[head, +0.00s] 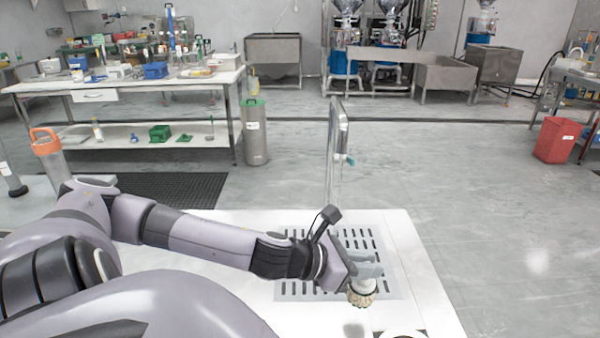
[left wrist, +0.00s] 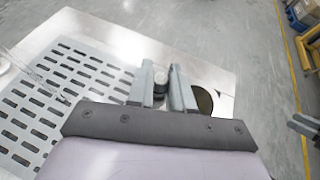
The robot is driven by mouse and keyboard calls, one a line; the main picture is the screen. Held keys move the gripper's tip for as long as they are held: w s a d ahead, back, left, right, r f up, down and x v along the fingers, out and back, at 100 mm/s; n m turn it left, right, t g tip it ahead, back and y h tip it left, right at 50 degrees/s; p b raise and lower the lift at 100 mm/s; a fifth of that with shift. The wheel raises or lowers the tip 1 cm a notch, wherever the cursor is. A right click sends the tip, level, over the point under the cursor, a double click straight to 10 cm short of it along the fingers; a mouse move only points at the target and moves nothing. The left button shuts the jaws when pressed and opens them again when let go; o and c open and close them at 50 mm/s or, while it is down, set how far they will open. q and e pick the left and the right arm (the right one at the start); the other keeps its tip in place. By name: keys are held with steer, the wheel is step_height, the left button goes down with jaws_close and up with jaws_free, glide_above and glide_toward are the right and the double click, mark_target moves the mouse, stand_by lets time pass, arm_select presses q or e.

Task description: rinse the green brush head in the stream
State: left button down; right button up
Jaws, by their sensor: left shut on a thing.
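My left gripper (head: 368,270) is shut on a small brush (head: 362,293) over the near right part of the slotted drain plate (head: 290,290). The brush's tan bristle end hangs down below the fingers; I see no green on it. In the left wrist view a dark round piece (left wrist: 161,79) shows between the fingers. A tall metal tap (head: 338,150) with a teal fitting stands behind the gripper. No clear stream shows in the head view. Grey prongs (left wrist: 304,126) at the left wrist view's right edge look like my right gripper's fingers.
A dark round opening (left wrist: 204,100) lies in the white counter near the gripper. The counter's right edge (head: 440,275) is close, with open floor beyond. A bottle with an orange lid (head: 48,155) stands at the left. A red bin (head: 557,140) is far right.

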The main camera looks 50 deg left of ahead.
arm_select(q)
steer(key=a+r+n+y+b, duration=0.1)
steer(key=a+r+b, duration=0.15)
steer(key=a, duration=0.35)
steer(key=s+a+r+y+b, duration=0.1)
steer(key=a+r+b, duration=0.15)
steer(key=a, duration=0.35)
steer(key=a+r+n+y+b, duration=0.1)
steer(key=a+r+b, duration=0.15)
steer(key=a, duration=0.35)
arm_select(e)
step_height(320, 180, down, 6)
arm_select(q)
steer(key=w+d+p, duration=0.2)
steer(key=w+p, duration=0.7)
steer(key=p, duration=0.7)
steer(key=shift+w+r+t+p, duration=0.15)
steer(key=shift+w+t+p, duration=0.15)
arm_select(e)
step_height(320, 180, up, 13)
steer(key=shift+d, duration=0.45)
arm_select(q)
steer(key=shift+d, duration=0.2)
